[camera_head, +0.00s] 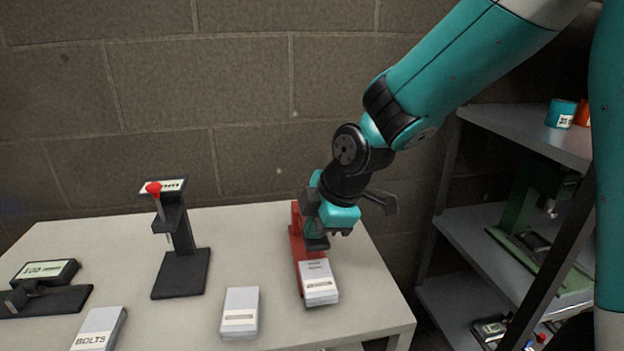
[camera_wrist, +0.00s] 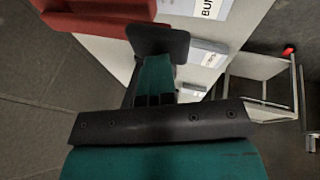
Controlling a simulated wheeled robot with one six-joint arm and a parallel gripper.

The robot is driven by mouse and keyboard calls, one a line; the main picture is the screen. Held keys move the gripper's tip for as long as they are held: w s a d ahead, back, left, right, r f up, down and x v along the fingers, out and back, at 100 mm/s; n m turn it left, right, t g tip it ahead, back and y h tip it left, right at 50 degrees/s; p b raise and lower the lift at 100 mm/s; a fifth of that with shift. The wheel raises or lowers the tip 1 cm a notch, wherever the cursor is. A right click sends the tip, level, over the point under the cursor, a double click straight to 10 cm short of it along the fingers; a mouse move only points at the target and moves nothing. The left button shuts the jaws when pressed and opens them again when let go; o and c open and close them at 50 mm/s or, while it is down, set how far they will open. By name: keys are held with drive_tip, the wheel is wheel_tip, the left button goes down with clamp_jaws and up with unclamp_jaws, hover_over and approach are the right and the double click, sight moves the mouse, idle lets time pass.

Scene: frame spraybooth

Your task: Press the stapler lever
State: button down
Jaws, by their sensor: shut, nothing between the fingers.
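The red stapler (camera_head: 296,235) stands at the right part of the white table, partly hidden behind my gripper. A white labelled box (camera_head: 318,282) lies at its front end. My gripper (camera_head: 318,240) is shut and empty, pointing down over the stapler; I cannot tell whether it touches it. A dark flat piece shows at its tip in the wrist view (camera_wrist: 158,42); whether this is a fingertip or the stapler's lever is unclear. A red part of the stapler (camera_wrist: 95,12) fills the upper left of the wrist view.
On the white table (camera_head: 275,220) stand a black press with a red knob (camera_head: 181,265), a low black device (camera_head: 45,285) and white boxes (camera_head: 240,312), one marked BOLTS (camera_head: 98,330). A block wall (camera_head: 250,100) is behind. A grey shelf (camera_head: 470,215) stands right.

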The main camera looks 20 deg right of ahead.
drive_tip(key=shift+s+d+f, duration=0.25)
drive_tip(key=shift+d+f, duration=0.05)
drive_tip(key=shift+f, duration=0.1)
wheel_tip(320, 180, up, 5)
drive_tip(key=p, duration=0.4)
drive_tip(key=shift+w+a, duration=0.15)
drive_tip(key=b+v, duration=0.1)
drive_tip(key=v, duration=0.8)
drive_tip(key=shift+s+r, duration=0.2)
drive_tip(key=shift+s, duration=0.25)
drive_tip(key=s+a+f+m+g, duration=0.2)
drive_tip(key=s+m, duration=0.3)
drive_tip(key=s, duration=0.3)
drive_tip(key=s+a+f+m+g+y, duration=0.1)
drive_tip(key=s+a+m, duration=0.3)
drive_tip(key=s, duration=0.4)
drive_tip(key=shift+f+m+g, duration=0.4)
drive_tip(key=shift+m+g, duration=0.1)
